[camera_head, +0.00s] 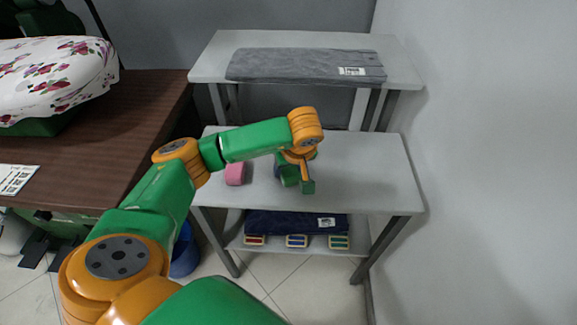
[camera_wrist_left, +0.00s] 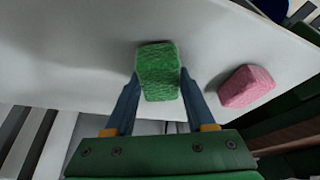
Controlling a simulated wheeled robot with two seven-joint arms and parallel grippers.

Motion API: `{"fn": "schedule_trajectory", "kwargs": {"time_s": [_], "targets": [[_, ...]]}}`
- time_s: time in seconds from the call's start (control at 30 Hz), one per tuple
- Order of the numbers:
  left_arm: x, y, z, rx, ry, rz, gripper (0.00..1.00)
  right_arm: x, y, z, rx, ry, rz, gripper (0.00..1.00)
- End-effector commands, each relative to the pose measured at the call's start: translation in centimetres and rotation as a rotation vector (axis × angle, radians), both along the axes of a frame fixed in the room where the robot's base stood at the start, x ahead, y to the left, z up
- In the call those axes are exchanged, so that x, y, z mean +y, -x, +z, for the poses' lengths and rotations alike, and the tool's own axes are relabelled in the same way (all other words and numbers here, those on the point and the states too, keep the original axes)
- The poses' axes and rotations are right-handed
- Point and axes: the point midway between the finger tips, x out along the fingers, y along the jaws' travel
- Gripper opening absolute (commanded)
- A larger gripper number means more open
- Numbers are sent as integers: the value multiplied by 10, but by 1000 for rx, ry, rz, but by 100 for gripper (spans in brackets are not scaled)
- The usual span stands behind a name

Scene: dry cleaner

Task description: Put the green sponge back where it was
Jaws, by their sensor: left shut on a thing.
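The green sponge (camera_wrist_left: 158,72) is between the two blue fingers of my left gripper (camera_wrist_left: 158,88) in the left wrist view. The gripper is shut on it. In the head view my left gripper (camera_head: 283,175) is over the middle of the light grey table (camera_head: 365,175), and the arm partly hides it. I cannot tell whether the sponge touches the tabletop. A pink sponge (camera_head: 235,173) lies on the table to the left of the gripper in the head view. It also shows in the left wrist view (camera_wrist_left: 246,87), to the right of the green sponge. My right gripper is not in view.
A higher shelf behind holds a folded grey cloth (camera_head: 305,65). A lower shelf holds a dark blue cloth (camera_head: 290,223) and several small colored blocks (camera_head: 297,241). A brown counter (camera_head: 125,115) stands left, a blue bin (camera_head: 184,252) below it. The table's right half is clear.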

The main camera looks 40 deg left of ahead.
Motion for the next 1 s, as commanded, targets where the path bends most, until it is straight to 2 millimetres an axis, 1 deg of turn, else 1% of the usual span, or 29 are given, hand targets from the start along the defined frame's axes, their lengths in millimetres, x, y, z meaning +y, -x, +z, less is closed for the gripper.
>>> {"fn": "schedule_trajectory", "kwargs": {"time_s": [0.17,0.3,0.33,0.37,0.4,0.43,0.73,0.8,0.87,1.0], "targets": [[0,0,0,-1,1,0,0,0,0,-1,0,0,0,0],[0,0,-5,-1,1,0,0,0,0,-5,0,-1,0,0],[0,0,-4,-1,1,0,60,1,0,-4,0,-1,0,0],[0,0,-3,-1,1,0,68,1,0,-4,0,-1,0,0],[0,0,-3,-1,1,0,79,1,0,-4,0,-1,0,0],[0,0,-3,-1,1,0,85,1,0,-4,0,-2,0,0],[0,0,-1,-1,1,0,85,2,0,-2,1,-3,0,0],[-1,0,5,-2,1,0,85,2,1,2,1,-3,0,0],[-4,2,13,-4,3,-3,85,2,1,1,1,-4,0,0],[-15,9,45,-8,2,-3,85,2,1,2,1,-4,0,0]]}}
